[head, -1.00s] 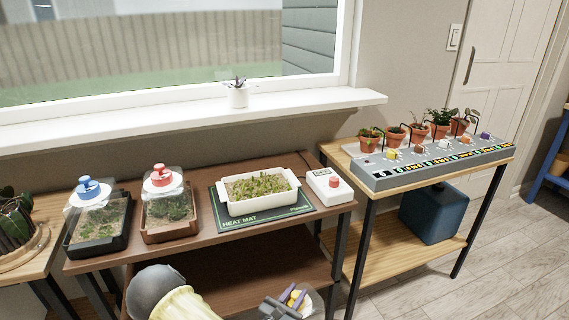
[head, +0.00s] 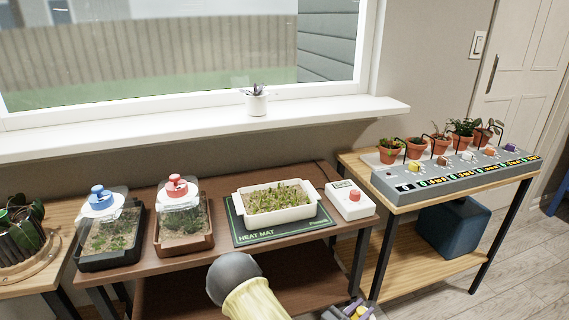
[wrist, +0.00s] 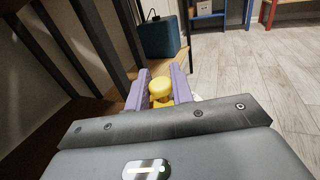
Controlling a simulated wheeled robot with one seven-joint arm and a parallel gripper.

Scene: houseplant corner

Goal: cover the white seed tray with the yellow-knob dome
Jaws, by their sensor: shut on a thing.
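The white seed tray (head: 283,217) is uncovered and full of green seedlings. It sits on the dark heat mat (head: 262,238) on the brown table in the head view. My gripper (head: 348,312) shows at the bottom edge of the head view, low in front of the table and right of the tray. In the wrist view my gripper (wrist: 158,92) has its purple fingers shut on the yellow knob (wrist: 160,87) of the dome. The clear dome under the knob is mostly hidden by the gripper and cut off by the head view's edge.
Two trays with clear domes stand left of the mat, one with a blue knob (head: 97,191), one with a red knob (head: 177,181). A white control box (head: 350,201) stands right of the mat. A window sill (head: 200,128) runs behind.

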